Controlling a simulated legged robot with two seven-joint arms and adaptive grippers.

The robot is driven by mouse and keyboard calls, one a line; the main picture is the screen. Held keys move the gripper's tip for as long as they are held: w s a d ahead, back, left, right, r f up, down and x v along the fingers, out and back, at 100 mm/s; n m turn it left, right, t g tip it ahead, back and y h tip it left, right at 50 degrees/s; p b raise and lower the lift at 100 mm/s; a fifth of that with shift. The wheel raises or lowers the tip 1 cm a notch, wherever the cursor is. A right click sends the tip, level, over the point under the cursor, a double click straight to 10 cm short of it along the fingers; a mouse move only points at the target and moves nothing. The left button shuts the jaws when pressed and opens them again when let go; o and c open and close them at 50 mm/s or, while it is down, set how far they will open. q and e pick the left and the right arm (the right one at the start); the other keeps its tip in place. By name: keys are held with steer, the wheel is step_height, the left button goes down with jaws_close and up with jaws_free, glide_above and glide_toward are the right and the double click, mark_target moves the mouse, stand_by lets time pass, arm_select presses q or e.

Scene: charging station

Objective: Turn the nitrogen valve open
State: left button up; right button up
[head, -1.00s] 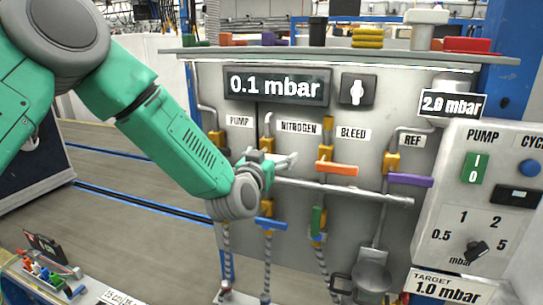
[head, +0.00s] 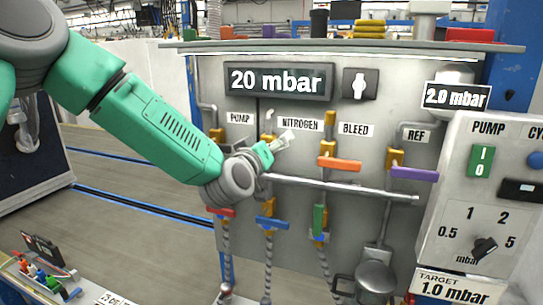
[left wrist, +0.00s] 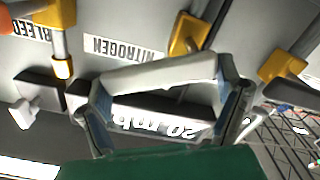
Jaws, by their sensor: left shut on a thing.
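The NITROGEN label (head: 299,125) is on the grey panel, with the yellow nitrogen valve body (head: 267,138) left of it, partly hidden by my left gripper (head: 281,142). In the left wrist view, which is upside down, the valve body (left wrist: 190,32) is beside the label (left wrist: 122,47). A pale nitrogen valve handle (left wrist: 160,72) lies across between the two fingers of my left gripper (left wrist: 163,97). The gripper is shut on it, tilted up to the right in the head view. The display (head: 277,80) reads 20 mbar. My right gripper is not in view.
A grey horizontal pipe (head: 345,187) runs just below the gripper. The orange bleed handle (head: 340,164) and purple ref handle (head: 414,174) are to the right. Red (head: 222,212) and blue (head: 270,222) handles are below. A control box (head: 480,200) stands at right.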

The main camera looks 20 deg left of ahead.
arm_select(q)
steer(key=n+b, duration=0.1)
steer(key=n, duration=0.1)
steer(key=a+n+b, duration=0.1)
steer(key=shift+r+n, duration=0.2)
steer(key=shift+n, duration=0.2)
steer(key=n+b, duration=0.1)
steer(key=a+n+b, duration=0.1)
steer(key=shift+r+n, duration=0.1)
steer(key=shift+n, duration=0.3)
steer(key=n+b, duration=0.1)
steer(key=n, duration=0.1)
steer(key=a+n+b, duration=0.1)
steer(key=n+b, duration=0.2)
steer(key=b, duration=0.1)
steer(key=shift+w+a+n, duration=0.1)
steer(key=shift+a+n, duration=0.3)
steer(key=o, duration=1.5)
steer(key=shift+o, duration=0.2)
steer(key=shift+a, duration=0.15)
